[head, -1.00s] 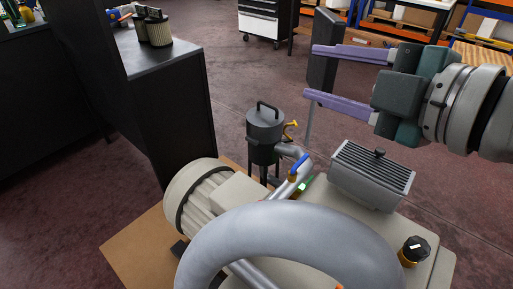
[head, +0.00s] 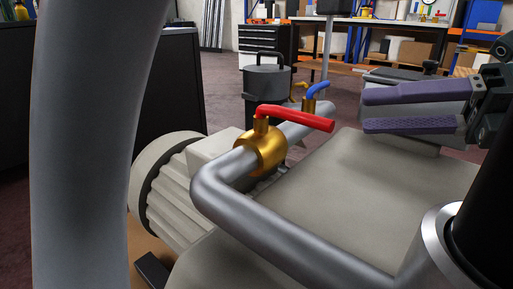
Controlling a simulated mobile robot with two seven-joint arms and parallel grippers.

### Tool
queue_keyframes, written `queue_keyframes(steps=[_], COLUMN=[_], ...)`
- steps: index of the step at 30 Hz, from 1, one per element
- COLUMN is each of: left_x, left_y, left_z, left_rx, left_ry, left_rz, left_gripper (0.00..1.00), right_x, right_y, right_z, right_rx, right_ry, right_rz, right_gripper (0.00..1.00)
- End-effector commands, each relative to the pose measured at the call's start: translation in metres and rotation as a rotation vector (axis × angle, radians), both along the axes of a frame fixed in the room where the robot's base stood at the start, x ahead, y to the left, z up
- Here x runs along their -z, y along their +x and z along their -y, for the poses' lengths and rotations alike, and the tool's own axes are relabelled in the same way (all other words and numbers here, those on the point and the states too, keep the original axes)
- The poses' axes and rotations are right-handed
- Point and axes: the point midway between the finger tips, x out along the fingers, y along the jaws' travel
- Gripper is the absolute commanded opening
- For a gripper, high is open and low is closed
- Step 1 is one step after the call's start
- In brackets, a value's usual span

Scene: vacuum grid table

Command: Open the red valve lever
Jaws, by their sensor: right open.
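The red valve lever (head: 300,120) sits on top of a brass valve body (head: 262,150) on the grey pipe, near the middle of the head view. It points to the right and slightly toward me, lying roughly along the horizontal. My right gripper (head: 368,110) comes in from the right with its two purple fingers apart. It is open and empty, and its fingertips are to the right of the lever's free end, apart from it in the picture. My left gripper is not in view.
A blue lever (head: 316,90) and a yellow handle stand behind the red one. A dark canister (head: 267,85) stands further back. A large grey pipe (head: 85,150) rises at left. The pump's flat beige top (head: 350,190) lies below my right gripper.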

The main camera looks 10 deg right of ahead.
Motion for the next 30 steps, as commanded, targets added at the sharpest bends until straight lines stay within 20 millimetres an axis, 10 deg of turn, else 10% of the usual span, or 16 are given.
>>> queue_keyframes(steps=[18,30], left_x=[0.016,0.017], left_y=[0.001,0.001], left_z=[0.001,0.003], left_rx=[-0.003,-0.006], left_ry=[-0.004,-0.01], left_rz=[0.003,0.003], left_gripper=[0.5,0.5], right_x=[0.021,0.023], right_y=[0.047,0.052], right_z=[-0.072,-0.08], right_rx=[-0.007,-0.006], right_ry=[-0.004,-0.005], right_rz=[0.004,0.001], right_gripper=[0.49,0.49])
